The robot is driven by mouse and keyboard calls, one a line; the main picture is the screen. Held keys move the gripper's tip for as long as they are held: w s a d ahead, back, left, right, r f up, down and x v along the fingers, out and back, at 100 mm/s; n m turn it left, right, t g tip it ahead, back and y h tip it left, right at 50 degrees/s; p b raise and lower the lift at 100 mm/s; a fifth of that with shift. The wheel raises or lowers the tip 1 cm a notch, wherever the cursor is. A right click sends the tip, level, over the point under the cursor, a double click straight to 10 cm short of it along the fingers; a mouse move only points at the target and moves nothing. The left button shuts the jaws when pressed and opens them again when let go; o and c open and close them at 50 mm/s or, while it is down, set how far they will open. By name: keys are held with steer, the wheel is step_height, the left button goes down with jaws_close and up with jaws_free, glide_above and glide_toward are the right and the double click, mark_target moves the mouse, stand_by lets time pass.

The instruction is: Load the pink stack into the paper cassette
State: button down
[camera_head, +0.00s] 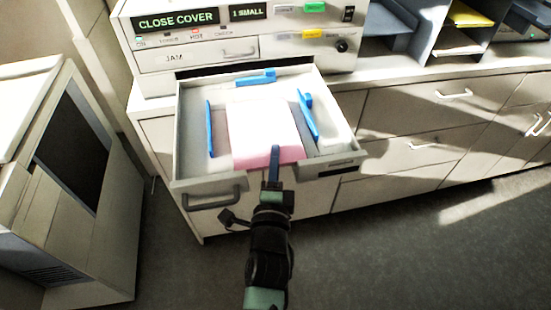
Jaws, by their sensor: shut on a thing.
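The paper cassette (188,172) is a pale drawer pulled out from the front of the machine, with blue guides on its left (210,128), back (256,78) and right (308,115). The pink stack (265,125) lies over the cassette floor between these guides. Its top looks washed-out white and its front edge is pink. My gripper (275,160) is at the middle of the stack's front edge and is shut on it. The arm reaches in over the cassette's front wall. I cannot tell whether the stack rests flat on the floor or is slightly raised.
The machine (190,55) stands behind, with a "CLOSE COVER" display and a "JAM" panel. Cabinets (430,140) run to the right under shelves holding yellow paper (468,15). A pale unit with a dark panel (75,150) stands at left. The grey floor (420,250) at front right is clear.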

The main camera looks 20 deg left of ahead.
steer(key=shift+f, duration=0.2)
steer(key=c, duration=0.8)
jaws_free()
steer(key=shift+f, duration=0.1)
steer(key=b+v, duration=0.2)
steer(key=v, duration=1.1)
steer(key=shift+b, duration=0.4)
